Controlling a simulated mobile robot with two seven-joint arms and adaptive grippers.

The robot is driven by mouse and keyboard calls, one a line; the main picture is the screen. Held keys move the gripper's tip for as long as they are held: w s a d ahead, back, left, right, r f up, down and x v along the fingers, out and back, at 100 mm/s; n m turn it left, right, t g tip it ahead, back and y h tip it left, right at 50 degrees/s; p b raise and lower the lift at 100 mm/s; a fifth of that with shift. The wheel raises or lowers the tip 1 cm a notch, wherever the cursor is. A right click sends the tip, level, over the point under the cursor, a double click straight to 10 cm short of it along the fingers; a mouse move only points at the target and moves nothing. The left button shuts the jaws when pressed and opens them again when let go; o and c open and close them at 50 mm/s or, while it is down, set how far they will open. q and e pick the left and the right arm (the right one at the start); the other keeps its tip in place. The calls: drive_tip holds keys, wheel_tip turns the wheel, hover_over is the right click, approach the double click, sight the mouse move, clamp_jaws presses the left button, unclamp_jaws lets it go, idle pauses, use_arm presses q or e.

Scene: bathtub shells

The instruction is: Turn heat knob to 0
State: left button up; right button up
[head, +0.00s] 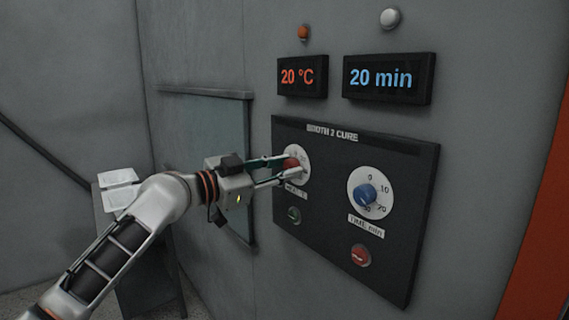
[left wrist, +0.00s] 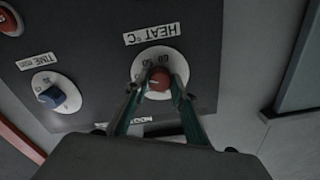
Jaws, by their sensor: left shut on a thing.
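The red heat knob (head: 291,164) sits on a white dial on the dark control panel (head: 330,238). My left gripper (head: 284,168) reaches it from the left and is shut on it. In the left wrist view the heat knob (left wrist: 159,79) lies between the two green-edged fingers of the gripper (left wrist: 157,88), under the upside-down label "HEAT °C". The fingers hide part of the dial's numbers. The orange display (head: 302,76) above the panel reads 20 °C. My right gripper is not in view.
A blue time knob (head: 366,195) is right of the heat knob, below a display (head: 388,78) reading 20 min. A green button (head: 294,215) and a red button (head: 361,256) sit lower on the panel. A small table with papers (head: 118,178) stands at the left.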

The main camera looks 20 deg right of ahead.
use_arm(q)
drive_tip(key=shift+r+n+p, duration=0.2)
drive_tip(key=shift+n+p, duration=0.3)
drive_tip(key=shift+n, duration=0.5)
drive_tip(key=shift+n+p, duration=0.6)
drive_tip(key=shift+n, duration=0.3)
drive_tip(key=n+p, duration=0.3)
drive_tip(key=n, duration=0.1)
drive_tip(key=shift+n, duration=0.3)
drive_tip(key=n+p, duration=0.2)
drive_tip(key=shift+n, duration=0.4)
drive_tip(key=shift+f+n+p, duration=0.1)
drive_tip(key=shift+n+p, duration=0.3)
drive_tip(key=shift+p, duration=0.1)
drive_tip(key=shift+n+p, duration=0.35)
drive_tip(key=shift+n, duration=1.05)
drive_tip(key=n, duration=0.5)
drive_tip(key=shift+f, duration=0.1)
drive_tip(key=shift+n, duration=1.1)
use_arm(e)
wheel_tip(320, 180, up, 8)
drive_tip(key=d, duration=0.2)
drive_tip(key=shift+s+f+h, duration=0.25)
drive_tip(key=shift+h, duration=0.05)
use_arm(q)
drive_tip(key=shift+n, duration=0.4)
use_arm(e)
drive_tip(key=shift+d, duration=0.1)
